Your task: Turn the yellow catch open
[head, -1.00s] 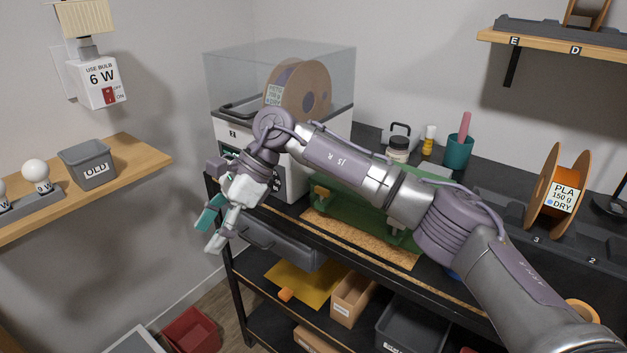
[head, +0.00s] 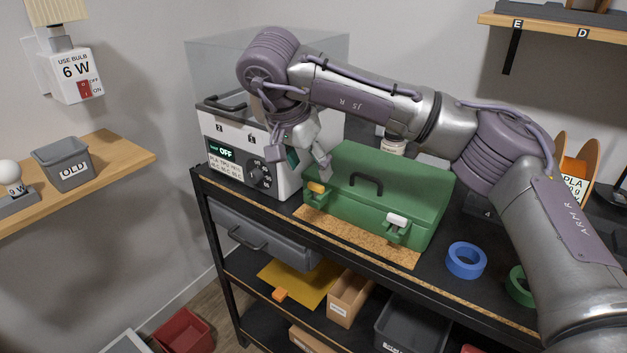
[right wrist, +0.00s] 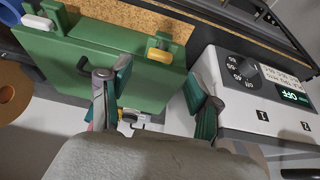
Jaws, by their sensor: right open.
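The green toolbox (head: 375,190) stands closed on the cork strip of the workbench. It has a dark handle on top. The yellow catch (head: 316,187) is at the left of its front; a white catch (head: 397,221) is at the right. My right gripper (head: 307,163) hangs just above and behind the yellow catch, partly hidden by its own wrist. In the right wrist view the gripper (right wrist: 154,82) is open and empty, its two fingers spread to either side of the yellow catch (right wrist: 159,54), apart from it. My left gripper is not in view.
A white dryer box (head: 222,133) with a dial and an OFF display stands close left of the toolbox. A blue tape roll (head: 466,261) and a green one (head: 519,286) lie to the right. The cork strip (head: 360,240) in front is clear.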

